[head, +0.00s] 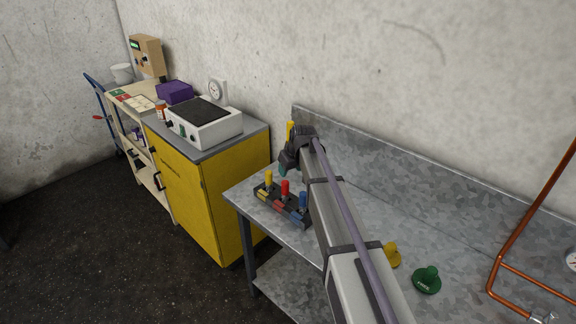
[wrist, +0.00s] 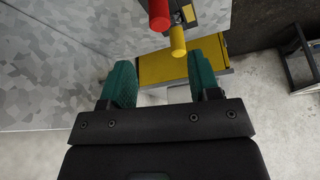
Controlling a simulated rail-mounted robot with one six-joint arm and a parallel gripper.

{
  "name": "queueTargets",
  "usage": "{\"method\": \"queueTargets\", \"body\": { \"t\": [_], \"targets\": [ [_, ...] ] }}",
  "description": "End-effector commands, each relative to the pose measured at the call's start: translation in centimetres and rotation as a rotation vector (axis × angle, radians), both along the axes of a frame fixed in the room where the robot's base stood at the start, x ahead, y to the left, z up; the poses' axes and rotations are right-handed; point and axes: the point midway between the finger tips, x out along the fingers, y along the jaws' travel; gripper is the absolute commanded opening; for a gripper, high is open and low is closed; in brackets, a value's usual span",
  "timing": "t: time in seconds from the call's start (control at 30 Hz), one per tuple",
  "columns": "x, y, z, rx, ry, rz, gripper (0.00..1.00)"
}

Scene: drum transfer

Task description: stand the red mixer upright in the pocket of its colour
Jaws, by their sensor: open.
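The red mixer (head: 285,187) stands upright in the middle of a dark rack (head: 263,186), by the red label; its seating depth is hidden. A yellow mixer (head: 269,178) stands to its left and a blue one (head: 303,200) to its right. In the wrist view the red mixer's handle (wrist: 159,12) is at the top edge, with the yellow one (wrist: 178,42) just below it. My gripper (head: 284,168) is above and behind the rack in the head view. Its teal fingers are apart with nothing between them in the wrist view (wrist: 163,75).
The rack is on a grey metal bench (head: 245,189) with a raised back. A yellow knob-like object (head: 391,256) and a green one (head: 427,281) are at the right. A yellow cabinet (head: 222,205) with a white hotplate (head: 214,130) stands left. Copper pipes (head: 518,245) are far right.

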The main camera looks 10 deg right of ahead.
Motion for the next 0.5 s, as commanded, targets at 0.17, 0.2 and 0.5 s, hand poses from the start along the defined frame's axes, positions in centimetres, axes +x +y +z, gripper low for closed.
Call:
{"method": "queueTargets", "body": {
  "t": [0.17,0.2,0.5],
  "targets": [
    [-4.2,0.4,-0.4,0.000,0.041,-0.027,0.56],
    [-7.4,0.6,-0.6,0.000,0.073,-0.050,0.56],
    [-33.0,1.3,-1.5,-0.059,0.364,-0.314,0.56]
  ]
}}
